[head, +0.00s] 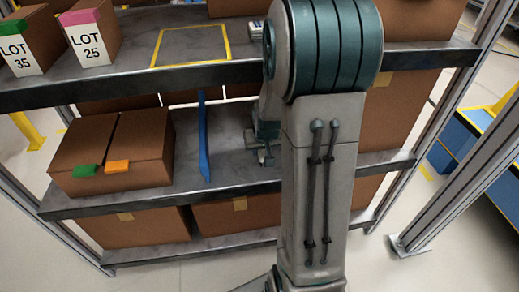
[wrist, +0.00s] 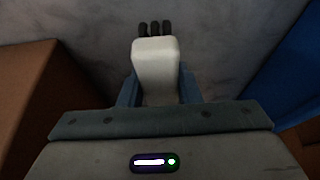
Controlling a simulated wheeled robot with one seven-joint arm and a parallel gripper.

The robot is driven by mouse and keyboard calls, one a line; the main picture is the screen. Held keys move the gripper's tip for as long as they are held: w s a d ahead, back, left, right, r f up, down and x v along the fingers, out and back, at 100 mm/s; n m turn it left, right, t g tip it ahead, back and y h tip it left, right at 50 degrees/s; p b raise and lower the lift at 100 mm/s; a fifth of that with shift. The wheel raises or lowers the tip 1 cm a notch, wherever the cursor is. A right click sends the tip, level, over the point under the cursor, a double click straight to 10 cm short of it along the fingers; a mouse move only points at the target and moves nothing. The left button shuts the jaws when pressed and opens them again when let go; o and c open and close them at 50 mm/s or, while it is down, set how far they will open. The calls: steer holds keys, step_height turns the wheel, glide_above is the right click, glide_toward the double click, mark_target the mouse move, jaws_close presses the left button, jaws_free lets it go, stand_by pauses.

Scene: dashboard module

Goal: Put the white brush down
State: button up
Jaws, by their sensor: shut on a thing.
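The white brush (wrist: 156,62) is in the wrist view, a pale block with dark tips at its far end. My gripper (wrist: 158,84) is shut on it, with a blue-grey finger on each side. A grey shelf surface lies beyond the brush; I cannot tell whether the brush touches it. In the head view my gripper (head: 263,150) is over the middle shelf (head: 235,172), to the right of the upright blue divider (head: 204,140). It is partly hidden by my arm, and I cannot make out the brush there.
In the wrist view a brown box (wrist: 28,85) is close on the left and a blue panel (wrist: 285,60) on the right. In the head view, brown boxes (head: 140,148) stand left of the divider. The upper shelf has a yellow-taped rectangle (head: 190,45) and a small can (head: 256,29).

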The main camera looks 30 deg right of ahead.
mark_target(262, 152)
steer(key=shift+w+d, duration=0.3)
steer(key=shift+w, duration=0.05)
steer(key=b+x, duration=0.2)
steer(key=x, duration=0.1)
steer(key=shift+s+a+f, duration=0.1)
steer(key=shift+s+a, duration=0.1)
steer(key=shift+s, duration=0.1)
steer(key=shift+s+f, duration=0.1)
steer(key=shift+f, duration=0.2)
steer(key=shift+f+b, duration=0.2)
steer(key=shift+b, duration=0.25)
steer(key=o, duration=1.1)
steer(key=shift+r, duration=0.1)
